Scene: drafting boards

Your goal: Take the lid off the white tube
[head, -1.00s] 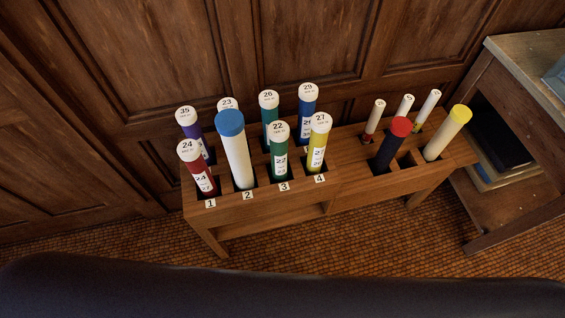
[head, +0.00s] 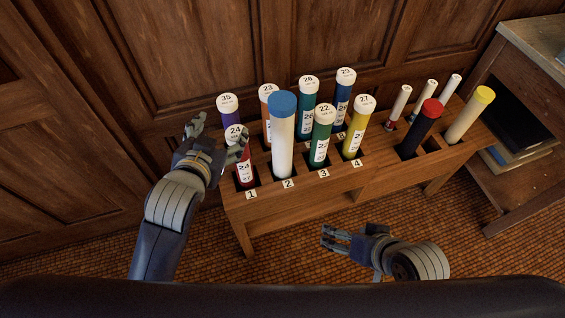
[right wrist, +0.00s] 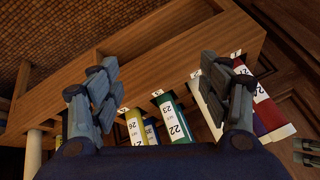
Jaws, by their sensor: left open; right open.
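The white tube (head: 283,148) with a blue lid (head: 283,104) stands upright in slot 2 of the wooden rack (head: 300,205). The lid sits on its top. In the right wrist view, part of the white tube (right wrist: 207,105) shows behind my right fingers. My left gripper (head: 219,134) is open at the rack's left end, beside the red tube 24 and left of the white tube. My right gripper (head: 326,238) is open and low in front of the rack, apart from the tubes; its spread fingers (right wrist: 158,82) also show in the right wrist view.
Numbered tubes crowd the white tube: red 24 (head: 245,165), orange 23 (head: 269,122), green 22 (head: 321,138) and yellow 27 (head: 357,130). Right are a red-capped dark tube (head: 418,130) and a yellow-capped cream tube (head: 467,118). A side table (head: 530,45) stands far right.

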